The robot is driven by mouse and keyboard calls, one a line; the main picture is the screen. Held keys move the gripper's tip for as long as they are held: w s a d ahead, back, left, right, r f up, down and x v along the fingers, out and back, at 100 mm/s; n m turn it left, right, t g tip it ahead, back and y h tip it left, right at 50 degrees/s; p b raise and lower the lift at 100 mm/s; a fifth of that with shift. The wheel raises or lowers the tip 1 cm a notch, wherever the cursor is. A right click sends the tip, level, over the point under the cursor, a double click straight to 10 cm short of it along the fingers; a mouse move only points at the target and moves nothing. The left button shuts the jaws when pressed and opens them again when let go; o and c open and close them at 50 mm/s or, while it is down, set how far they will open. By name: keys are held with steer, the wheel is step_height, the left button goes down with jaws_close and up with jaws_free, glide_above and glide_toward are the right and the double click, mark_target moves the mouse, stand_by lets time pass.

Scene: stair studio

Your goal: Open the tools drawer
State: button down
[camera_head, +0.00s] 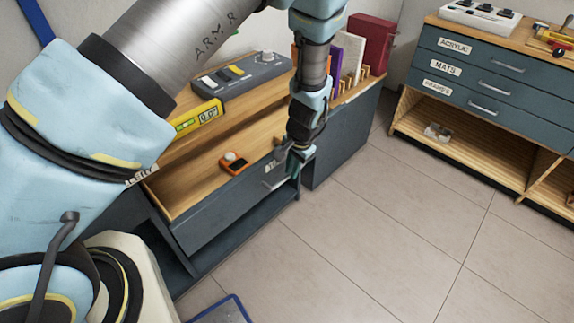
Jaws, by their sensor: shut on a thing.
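The tools drawer front (222,225) is a slate-blue panel on the low unit at the centre left. A white label on it is mostly hidden behind my gripper, with only a letter or so showing. Its metal handle (271,184) shows just left of the fingers. My gripper (295,165) points down at the right end of this front and is shut on the handle. The fingers hide part of the handle. I cannot tell clearly from this view how far the drawer stands out.
An orange device (234,162) lies on the wood behind the front. A grey control box (243,76) and yellow level (196,118) sit higher behind. Books (370,42) stand at the back. A labelled drawer cabinet (478,75) is at right.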

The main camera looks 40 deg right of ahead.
steer(key=c, duration=0.9)
jaws_free()
steer(key=r, duration=0.3)
steer(key=s+r+b, duration=0.1)
steer(key=r, duration=0.3)
steer(key=s+r+b, duration=0.1)
steer(key=r, duration=0.2)
steer(key=shift+d+r, duration=0.2)
steer(key=shift+r, duration=0.1)
steer(key=shift+w, duration=0.1)
